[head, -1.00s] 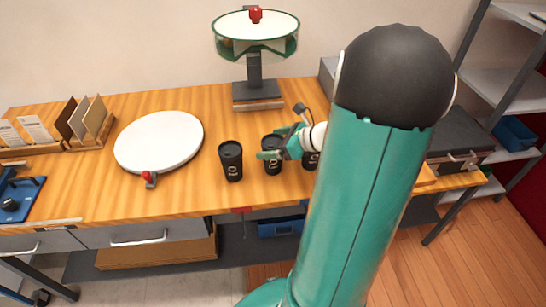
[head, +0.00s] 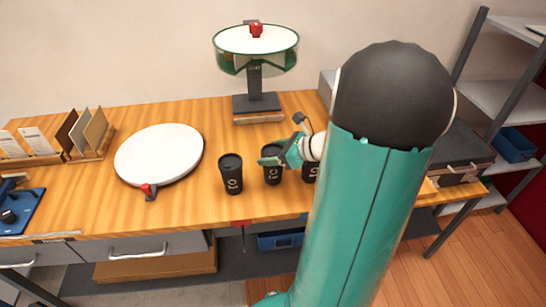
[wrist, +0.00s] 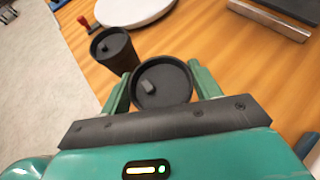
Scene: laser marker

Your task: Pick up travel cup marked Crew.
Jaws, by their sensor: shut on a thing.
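Three black travel cups stand in a row on the wooden table. The left cup (head: 231,174) is free, and it also shows in the wrist view (wrist: 114,50). The middle cup (head: 272,172) is between the fingers of my gripper (head: 276,158). In the wrist view my gripper (wrist: 160,88) is shut on this cup (wrist: 162,82), one green finger on each side of its lid. The right cup (head: 309,170) is partly hidden by my arm. The pale lettering on the cups is too small to read in the head view.
A round white turntable (head: 160,154) with a red knob lies left of the cups. A green-rimmed stand (head: 256,85) is behind them. Card holders (head: 85,135) are at the far left. My arm hides the table's right part. Table in front of the cups is clear.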

